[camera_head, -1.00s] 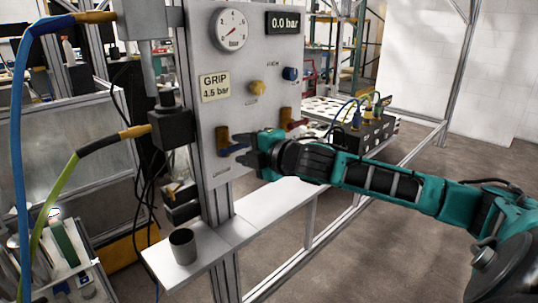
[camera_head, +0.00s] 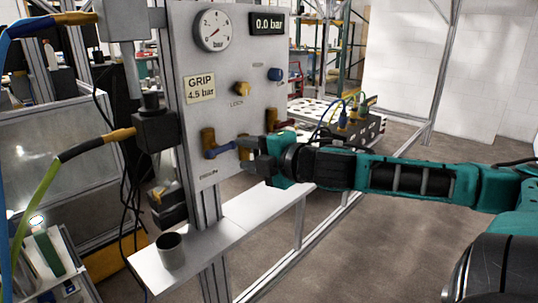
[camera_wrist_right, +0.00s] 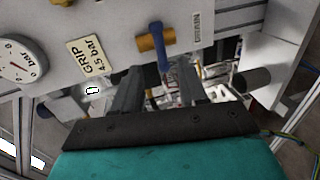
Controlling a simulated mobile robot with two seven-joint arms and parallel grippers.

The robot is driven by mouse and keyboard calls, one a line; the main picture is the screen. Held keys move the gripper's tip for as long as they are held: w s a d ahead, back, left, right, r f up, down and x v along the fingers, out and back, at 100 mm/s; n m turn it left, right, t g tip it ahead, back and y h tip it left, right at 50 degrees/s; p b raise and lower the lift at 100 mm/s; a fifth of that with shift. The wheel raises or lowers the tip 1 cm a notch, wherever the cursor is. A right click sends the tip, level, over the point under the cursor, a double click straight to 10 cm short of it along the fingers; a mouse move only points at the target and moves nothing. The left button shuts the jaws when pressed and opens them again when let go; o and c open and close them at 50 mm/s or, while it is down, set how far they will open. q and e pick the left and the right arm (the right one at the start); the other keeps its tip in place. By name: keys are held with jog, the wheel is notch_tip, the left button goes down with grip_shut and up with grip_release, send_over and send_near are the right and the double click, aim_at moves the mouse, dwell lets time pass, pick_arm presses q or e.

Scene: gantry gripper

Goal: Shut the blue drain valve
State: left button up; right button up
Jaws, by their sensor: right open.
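The drain valve has a brass body (camera_head: 208,141) low on the grey panel and a blue handle (camera_head: 222,149). The handle points right, crosswise to the upright body. In the right wrist view the blue handle (camera_wrist_right: 162,48) crosses the brass body (camera_wrist_right: 148,42), and its free end points toward the gap between my fingers. My right gripper (camera_head: 243,148) is just right of the handle's free end. Its open fingers (camera_wrist_right: 158,80) also show in the right wrist view, with nothing seen gripped. I cannot tell whether they touch the handle. My left gripper is not in view.
A brass valve (camera_head: 271,119) with a red handle sits right of the drain valve, behind my gripper. A yellow knob (camera_head: 243,89), a blue knob (camera_head: 275,74) and a gauge (camera_head: 212,31) are higher up. A grey cup (camera_head: 171,250) stands on the shelf (camera_head: 215,236) below.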

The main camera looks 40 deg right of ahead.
jog(key=shift+p+v, duration=0.35)
jog(key=shift+v, duration=2.25)
jog(key=s+d+f+m+g+h, duration=0.1)
jog(key=s+f+m, duration=0.3)
jog(key=f, duration=0.6)
jog(key=s+d+f+m+g+h, duration=0.15)
jog(key=f+m, duration=0.35)
jog(key=f, duration=0.6)
jog(key=s+a+f+m+g+y, duration=0.1)
jog(key=s+a+f+m, duration=0.2)
jog(key=a+f, duration=0.4)
jog(key=s+a+f+m+g+y, duration=0.1)
jog(key=s+a+f+m+y, duration=0.1)
jog(key=a+f, duration=0.6)
jog(key=s+a+m, duration=0.1)
jog(key=a+m, duration=0.1)
jog(key=a, duration=0.4)
jog(key=shift+f, duration=0.3)
jog(key=shift+a+g, duration=0.1)
jog(key=shift+g, duration=0.15)
